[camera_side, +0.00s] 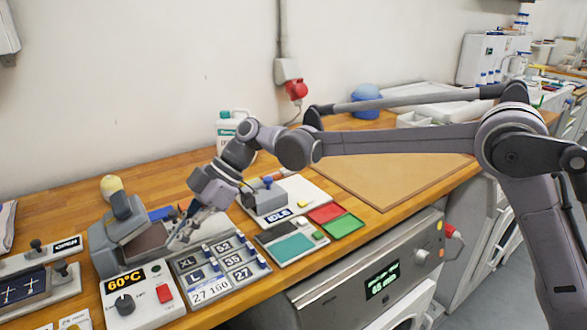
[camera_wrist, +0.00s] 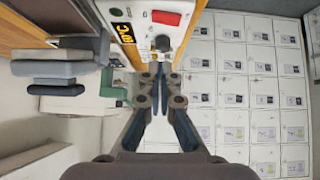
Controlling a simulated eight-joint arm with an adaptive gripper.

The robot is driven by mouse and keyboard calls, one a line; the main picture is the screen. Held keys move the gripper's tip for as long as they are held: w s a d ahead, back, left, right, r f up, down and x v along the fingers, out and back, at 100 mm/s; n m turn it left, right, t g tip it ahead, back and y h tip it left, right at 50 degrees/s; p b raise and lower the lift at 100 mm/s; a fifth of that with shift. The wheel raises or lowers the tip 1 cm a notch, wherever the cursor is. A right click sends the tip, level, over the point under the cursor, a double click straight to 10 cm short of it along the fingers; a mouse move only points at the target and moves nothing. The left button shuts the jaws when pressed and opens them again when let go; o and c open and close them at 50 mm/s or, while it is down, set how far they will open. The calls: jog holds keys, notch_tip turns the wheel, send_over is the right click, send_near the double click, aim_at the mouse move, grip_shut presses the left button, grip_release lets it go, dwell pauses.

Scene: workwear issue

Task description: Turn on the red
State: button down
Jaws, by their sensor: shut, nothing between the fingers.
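A white control box (camera_side: 146,314) stands at the front left of the bench in the side view, with a display reading 60°C (camera_side: 125,282), a black knob (camera_side: 124,304) and a red rocker switch (camera_side: 164,293). I cannot tell which way the switch is tipped. In the wrist view the red switch (camera_wrist: 166,17) is at the top, beyond my fingertips, with the knob (camera_wrist: 162,43) nearer to them. My gripper (camera_side: 181,236) is shut and empty, above and behind the box in the side view. It also shows in the wrist view (camera_wrist: 160,73), apart from the switch.
A grey press (camera_side: 103,245) with a raised arm stands behind the box. A size panel (camera_side: 213,284) with several small levers lies to its right. Further right are an IDLE unit (camera_side: 281,216), a red pad (camera_side: 326,212) and a green pad (camera_side: 343,225). A brown board (camera_side: 390,170) is clear.

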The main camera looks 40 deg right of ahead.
jog(key=shift+w+v, duration=0.15)
jog(key=shift+v, duration=0.95)
jog(key=shift+w+v, duration=0.15)
jog(key=shift+v, duration=0.9)
jog(key=shift+d, duration=0.1)
jog(key=s+d+f+m+t+h, duration=0.2)
jog(key=s+d+m, duration=0.4)
jog(key=d, duration=0.5)
jog(key=s+d+f+m+t+h, duration=0.2)
jog(key=s+d+m+h, duration=0.2)
jog(key=s+d, duration=0.5)
jog(key=s+d+f+m+t+h, duration=0.3)
jog(key=s+d+m, duration=0.4)
jog(key=d, duration=0.5)
jog(key=shift+s+d+m, duration=0.35)
jog(key=shift+d+m, duration=0.05)
jog(key=shift+m, duration=0.2)
